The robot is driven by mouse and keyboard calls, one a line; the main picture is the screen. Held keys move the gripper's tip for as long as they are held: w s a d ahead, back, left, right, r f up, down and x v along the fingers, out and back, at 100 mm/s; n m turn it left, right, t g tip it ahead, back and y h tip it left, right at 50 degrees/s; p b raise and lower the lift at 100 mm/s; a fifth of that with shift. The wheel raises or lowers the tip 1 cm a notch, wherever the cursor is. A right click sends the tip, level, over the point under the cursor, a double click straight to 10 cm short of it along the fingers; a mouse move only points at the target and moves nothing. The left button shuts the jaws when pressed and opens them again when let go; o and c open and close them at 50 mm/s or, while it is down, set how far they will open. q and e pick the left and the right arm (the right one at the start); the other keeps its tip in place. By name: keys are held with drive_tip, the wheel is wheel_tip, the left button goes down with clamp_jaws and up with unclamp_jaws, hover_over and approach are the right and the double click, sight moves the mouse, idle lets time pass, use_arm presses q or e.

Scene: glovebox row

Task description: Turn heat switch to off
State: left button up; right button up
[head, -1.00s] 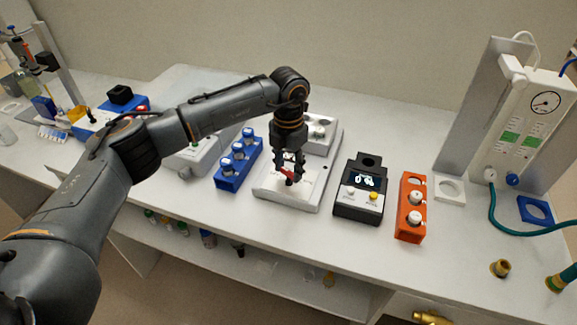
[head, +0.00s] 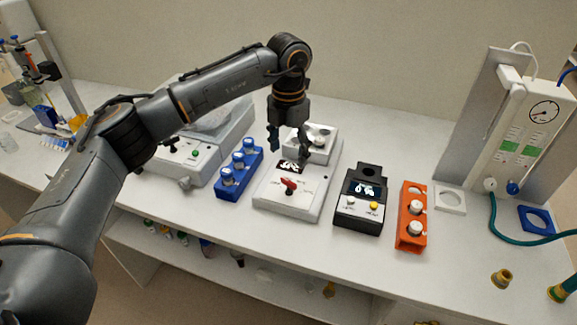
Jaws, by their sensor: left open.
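The heat switch looks to be the red knob (head: 289,186) on the front panel of a white device (head: 302,208). The knob's red handle points up and to the left in the picture. The lettering around it is too small to read. A small dark display (head: 291,166) sits behind the knob. My left gripper (head: 288,155) is open and empty, pointing down above the rear of the device, above and apart from the knob. My right gripper is not in view.
A blue rack (head: 238,178) with capped vials stands left of the device. A black meter (head: 361,201) and an orange rack (head: 410,222) stand to its right. A gauge panel (head: 528,120) is at the far right. The bench front is mostly clear.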

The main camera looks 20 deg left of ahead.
use_arm(q)
drive_tip(key=shift+r, duration=1.7)
